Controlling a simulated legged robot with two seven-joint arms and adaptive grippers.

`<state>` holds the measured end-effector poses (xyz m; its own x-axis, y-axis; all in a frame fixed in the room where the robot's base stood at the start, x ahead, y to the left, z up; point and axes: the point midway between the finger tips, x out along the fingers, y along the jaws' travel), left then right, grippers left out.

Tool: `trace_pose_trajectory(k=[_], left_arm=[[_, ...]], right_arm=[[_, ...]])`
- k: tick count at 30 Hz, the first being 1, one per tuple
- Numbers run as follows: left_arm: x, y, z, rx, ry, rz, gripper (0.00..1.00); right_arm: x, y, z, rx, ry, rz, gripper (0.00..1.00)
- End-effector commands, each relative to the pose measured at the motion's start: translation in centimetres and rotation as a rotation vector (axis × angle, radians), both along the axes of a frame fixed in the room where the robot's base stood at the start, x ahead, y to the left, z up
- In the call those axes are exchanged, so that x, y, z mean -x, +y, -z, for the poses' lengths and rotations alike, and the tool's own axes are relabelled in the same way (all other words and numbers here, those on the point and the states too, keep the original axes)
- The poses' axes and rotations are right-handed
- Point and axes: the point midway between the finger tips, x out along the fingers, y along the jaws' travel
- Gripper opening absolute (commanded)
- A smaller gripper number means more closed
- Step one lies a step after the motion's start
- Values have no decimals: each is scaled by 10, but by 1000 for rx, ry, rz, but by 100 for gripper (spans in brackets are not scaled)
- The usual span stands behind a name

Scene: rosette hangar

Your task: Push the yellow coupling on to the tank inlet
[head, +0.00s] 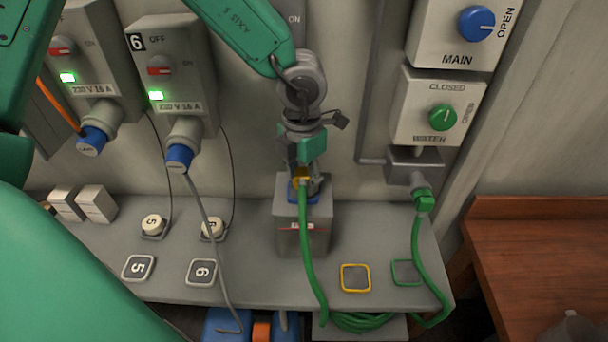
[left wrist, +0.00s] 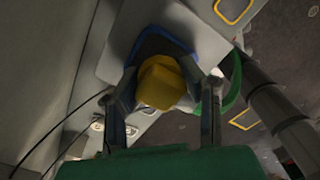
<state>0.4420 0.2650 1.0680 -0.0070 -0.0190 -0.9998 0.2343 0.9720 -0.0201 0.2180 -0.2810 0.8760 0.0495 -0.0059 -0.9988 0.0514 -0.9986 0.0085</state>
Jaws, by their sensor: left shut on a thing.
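The yellow coupling (head: 301,176) is at the end of a green hose (head: 307,250), directly at the top of the grey tank (head: 290,238). My left gripper (head: 305,178) comes down from above and is shut on the coupling. In the left wrist view the coupling (left wrist: 160,84) sits between my two fingers, with the blue part of the tank inlet (left wrist: 150,46) right behind it. The blue part also shows in the head view (head: 313,198). The fingers and coupling hide the joint, so I cannot tell how far on it is. My right gripper is not in view.
The grey bench (head: 255,280) carries a yellow-outlined square (head: 356,278) and a green-outlined one (head: 407,273). A green valve connector (head: 423,200) hangs on the right. Socket boxes (head: 172,70) stand on the wall at left. A wooden table (head: 540,240) is at far right.

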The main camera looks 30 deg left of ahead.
Motion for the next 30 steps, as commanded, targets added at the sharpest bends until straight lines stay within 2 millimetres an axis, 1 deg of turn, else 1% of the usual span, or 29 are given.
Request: trace_pose_trajectory(k=[10, 23, 24, 25, 26, 30], left_arm=[[0, 0, 1, 0, -1, 0, 5], [0, 0, 10, 0, -1, -1, 5], [0, 0, 10, 0, -1, -1, 42], [0, 0, 10, 0, -1, -1, 52], [0, 0, 9, 0, -1, 0, 59], [0, 0, 9, 0, -1, 0, 59]], right_arm=[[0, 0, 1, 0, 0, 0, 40], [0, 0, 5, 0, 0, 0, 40], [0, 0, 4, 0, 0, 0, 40], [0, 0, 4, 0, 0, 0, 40], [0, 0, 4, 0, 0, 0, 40], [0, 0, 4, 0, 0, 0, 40]])
